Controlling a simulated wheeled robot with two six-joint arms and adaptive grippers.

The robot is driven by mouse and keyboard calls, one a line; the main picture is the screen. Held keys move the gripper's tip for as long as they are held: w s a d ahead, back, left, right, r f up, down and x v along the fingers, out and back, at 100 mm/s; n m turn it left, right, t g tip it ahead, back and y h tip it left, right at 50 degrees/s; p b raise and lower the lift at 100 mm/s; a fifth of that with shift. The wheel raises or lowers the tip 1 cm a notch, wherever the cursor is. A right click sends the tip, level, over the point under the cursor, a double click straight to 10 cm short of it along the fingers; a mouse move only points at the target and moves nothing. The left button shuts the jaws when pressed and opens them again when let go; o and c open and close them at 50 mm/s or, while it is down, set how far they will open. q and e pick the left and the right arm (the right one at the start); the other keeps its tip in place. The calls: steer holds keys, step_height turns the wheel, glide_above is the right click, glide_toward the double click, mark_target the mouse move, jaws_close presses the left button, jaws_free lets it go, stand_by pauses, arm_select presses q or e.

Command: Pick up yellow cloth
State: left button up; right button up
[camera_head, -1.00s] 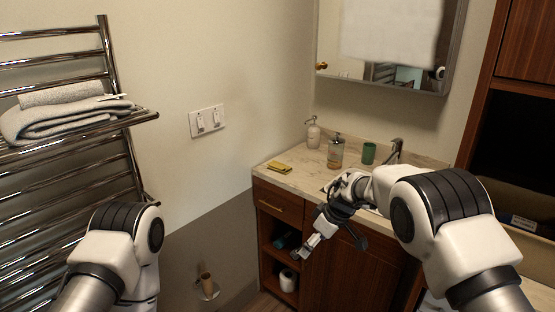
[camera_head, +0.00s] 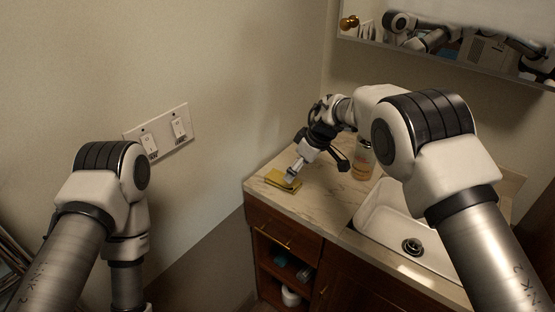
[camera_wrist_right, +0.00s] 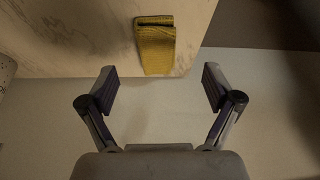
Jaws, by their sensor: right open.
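The yellow cloth (camera_head: 281,180) lies folded and flat on the pale counter (camera_head: 327,200), near its left end. In the right wrist view the cloth (camera_wrist_right: 156,48) sits at the top, centred between the fingers and beyond their tips. My right gripper (camera_head: 291,180) is right over the cloth in the head view, hiding part of it. In the wrist view the right gripper (camera_wrist_right: 160,88) is open with nothing between its fingers. Whether it touches the cloth I cannot tell. My left arm is at the left, and its gripper is out of view.
A soap bottle (camera_head: 363,160) stands on the counter behind my right arm. A white sink (camera_head: 372,222) is set into the counter at the right. A wall with a switch plate (camera_head: 160,137) borders the counter's left side. A mirror (camera_head: 455,45) hangs above.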

steer(key=shift+w+a, duration=0.1)
steer(key=shift+w, duration=0.3)
steer(key=shift+w+a+f, duration=0.1)
steer(key=shift+a+f, duration=0.05)
steer(key=shift+f, duration=0.15)
steer(key=shift+a+f+p, duration=0.4)
steer(key=shift+f+p, duration=0.15)
steer(key=shift+f, duration=0.15)
steer(key=x, duration=0.2)
steer(key=p+x, duration=0.1)
steer(key=x, duration=0.2)
steer(key=shift+w, duration=0.25)
steer(key=shift+s+r, duration=0.1)
steer(key=shift+r, duration=0.05)
steer(key=shift+c, duration=0.3)
arm_select(q)
steer(key=r, duration=0.2)
steer(key=shift+w+r, duration=0.2)
steer(key=shift+r, duration=0.1)
arm_select(e)
steer(key=shift+s, duration=0.1)
steer(key=c, duration=1.1)
